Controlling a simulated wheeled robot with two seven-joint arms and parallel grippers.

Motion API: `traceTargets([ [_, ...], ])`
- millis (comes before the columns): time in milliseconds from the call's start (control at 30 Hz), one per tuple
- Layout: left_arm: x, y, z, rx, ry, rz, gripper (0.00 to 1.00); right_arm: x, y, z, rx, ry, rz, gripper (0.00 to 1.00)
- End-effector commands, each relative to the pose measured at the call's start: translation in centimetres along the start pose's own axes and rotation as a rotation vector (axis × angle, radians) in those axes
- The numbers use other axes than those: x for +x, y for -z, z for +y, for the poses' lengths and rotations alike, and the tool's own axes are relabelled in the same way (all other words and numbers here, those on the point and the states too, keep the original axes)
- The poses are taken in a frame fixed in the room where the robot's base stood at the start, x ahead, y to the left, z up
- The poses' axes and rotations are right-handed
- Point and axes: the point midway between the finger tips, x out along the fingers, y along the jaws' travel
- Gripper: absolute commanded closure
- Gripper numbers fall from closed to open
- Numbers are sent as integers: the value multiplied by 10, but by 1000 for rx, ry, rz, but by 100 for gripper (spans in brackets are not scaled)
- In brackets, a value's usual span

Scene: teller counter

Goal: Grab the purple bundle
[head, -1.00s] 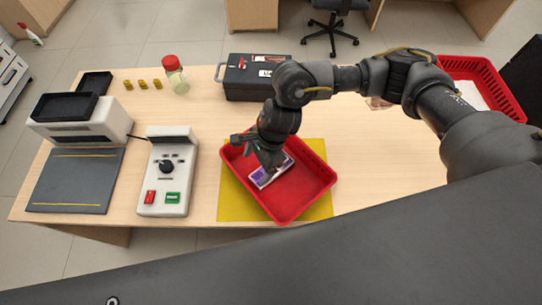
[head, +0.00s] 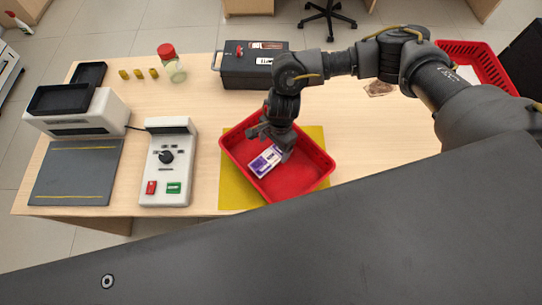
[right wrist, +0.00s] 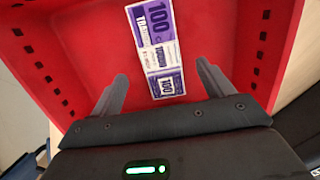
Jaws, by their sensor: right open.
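The purple bundle (head: 264,161), a purple and white stack of notes marked 100, lies in the left part of the red tray (head: 312,185). My right gripper (head: 276,147) is over the tray, pointing down, just behind and above the bundle. In the right wrist view, my right gripper (right wrist: 162,72) is open, with one finger on each side of the near part of the bundle (right wrist: 157,50). Nothing is between the fingers that I can see them touching. The height of the fingertips above the bundle is hard to tell. My left gripper is not in view.
The red tray stands on a yellow mat (head: 232,192). A white device (head: 168,185) with red and green buttons is to its left. A dark cash box (head: 245,75) and a red-capped jar (head: 174,70) stand behind. A red basket (head: 480,60) is at the back right.

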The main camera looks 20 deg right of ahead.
Motion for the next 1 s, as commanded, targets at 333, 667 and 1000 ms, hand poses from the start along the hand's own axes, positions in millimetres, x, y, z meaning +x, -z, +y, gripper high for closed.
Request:
traceTargets([
  [333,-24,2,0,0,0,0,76,42,-1,1,2,-4,-1,20],
  [667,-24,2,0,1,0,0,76,51,0,0,-1,-1,0,20],
  [1000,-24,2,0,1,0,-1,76,51,0,0,0,-1,0,63],
])
